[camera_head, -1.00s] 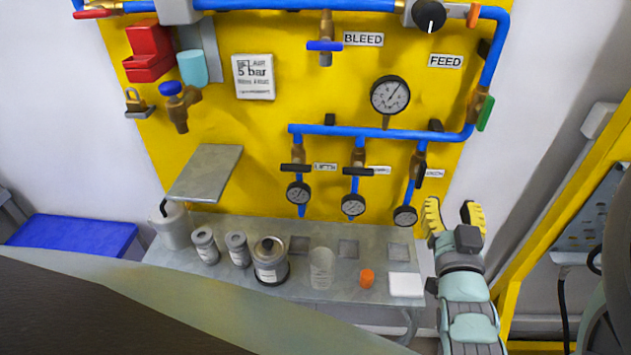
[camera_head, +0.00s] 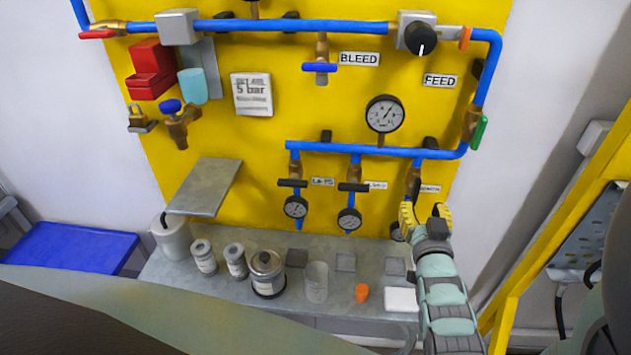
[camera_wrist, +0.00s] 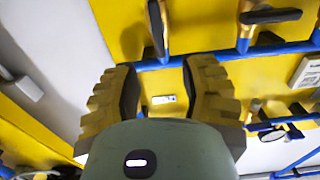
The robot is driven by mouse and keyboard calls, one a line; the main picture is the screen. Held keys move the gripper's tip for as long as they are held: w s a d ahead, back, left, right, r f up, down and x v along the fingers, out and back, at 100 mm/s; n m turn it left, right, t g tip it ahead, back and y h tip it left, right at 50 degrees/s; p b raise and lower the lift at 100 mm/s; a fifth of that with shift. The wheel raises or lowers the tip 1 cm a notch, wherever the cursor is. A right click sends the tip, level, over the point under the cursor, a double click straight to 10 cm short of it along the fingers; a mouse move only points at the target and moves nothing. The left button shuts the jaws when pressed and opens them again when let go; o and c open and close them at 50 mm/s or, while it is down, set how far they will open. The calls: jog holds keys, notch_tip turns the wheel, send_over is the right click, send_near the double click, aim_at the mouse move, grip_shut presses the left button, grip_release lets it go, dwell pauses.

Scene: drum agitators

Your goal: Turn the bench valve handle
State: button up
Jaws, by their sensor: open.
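The bench valve is the rightmost of three small valves on the lower blue pipe. Its black handle (camera_head: 415,188) stands roughly upright beside a small label (camera_head: 430,189) and also shows in the wrist view (camera_wrist: 157,27). My gripper (camera_head: 426,210) is open just below the handle and partly covers the gauge (camera_head: 397,232) under that valve. In the wrist view my two ridged yellow-and-black fingers (camera_wrist: 163,85) are spread with nothing between them. The handle lies beyond the fingertips, near the top edge. I see no contact.
Two neighbouring valves have crosswise black handles (camera_head: 353,187) (camera_head: 292,183). A large gauge (camera_head: 385,114) sits above the lower blue pipe (camera_head: 375,151). Below is a bench (camera_head: 225,290) with several cans, a cup and an orange piece (camera_head: 361,293). A yellow frame (camera_head: 555,250) stands at right.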

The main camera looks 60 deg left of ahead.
aim_at(418, 189)
jog(key=shift+p+x, duration=1.6)
jog(key=shift+x, duration=2.05)
jog(key=shift+w+a+r, duration=0.1)
jog(key=shift+w+a, duration=0.05)
jog(key=shift+a, duration=0.15)
jog(key=shift+o, duration=0.5)
jog(key=shift+w, duration=0.1)
grip_shut()
